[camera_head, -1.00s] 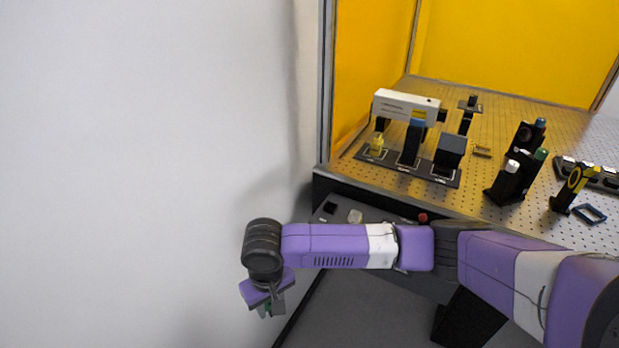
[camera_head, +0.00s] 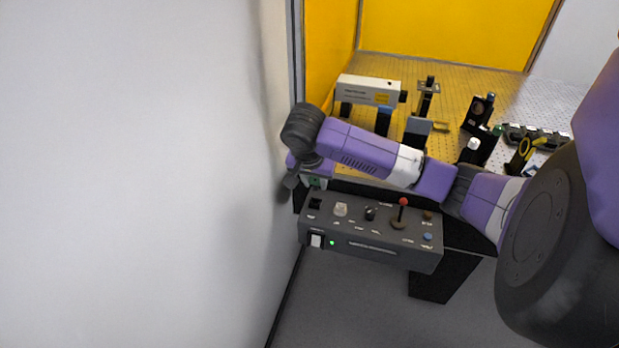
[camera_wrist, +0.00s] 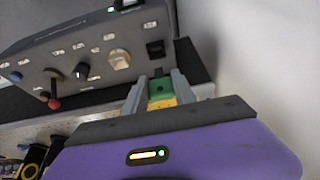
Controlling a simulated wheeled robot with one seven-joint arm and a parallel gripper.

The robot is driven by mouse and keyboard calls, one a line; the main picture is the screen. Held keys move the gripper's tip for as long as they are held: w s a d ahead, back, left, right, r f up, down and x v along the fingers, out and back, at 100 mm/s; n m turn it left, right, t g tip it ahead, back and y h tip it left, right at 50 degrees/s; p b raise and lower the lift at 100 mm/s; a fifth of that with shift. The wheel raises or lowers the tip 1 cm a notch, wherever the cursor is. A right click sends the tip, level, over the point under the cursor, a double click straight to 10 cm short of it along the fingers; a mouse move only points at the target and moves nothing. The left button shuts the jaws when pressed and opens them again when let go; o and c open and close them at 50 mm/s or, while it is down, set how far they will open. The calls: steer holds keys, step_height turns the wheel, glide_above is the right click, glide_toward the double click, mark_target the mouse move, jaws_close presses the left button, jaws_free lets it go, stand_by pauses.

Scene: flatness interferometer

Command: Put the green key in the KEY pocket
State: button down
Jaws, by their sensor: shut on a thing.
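My gripper (camera_wrist: 160,92) is shut on the green key (camera_wrist: 161,87), which shows between the two grey fingers in the wrist view with a yellow part below it. In the head view the green key (camera_head: 315,183) is a small green patch under my wrist, just above the back left corner of the control box. The grip itself is partly hidden there. A black square opening (camera_wrist: 156,49) on the box's top lies just beyond the key in the wrist view; it also shows in the head view (camera_head: 316,203). I cannot read any label as KEY.
The control box (camera_head: 370,247) carries a pale knob (camera_head: 341,209), a dark knob (camera_head: 370,213) and a red-tipped lever (camera_head: 403,203). A white wall (camera_head: 140,180) stands close on the left. Optical parts stand on the perforated table behind my arm.

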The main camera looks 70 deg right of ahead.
mark_target(316, 202)
steer(key=shift+f+b, duration=2.25)
steer(key=shift+f, duration=0.5)
steer(key=shift+f, duration=0.45)
steer(key=c, duration=0.9)
jaws_free()
steer(key=shift+c, duration=0.2)
steer(key=shift+r+p, duration=2.8)
steer(key=shift+r, duration=0.75)
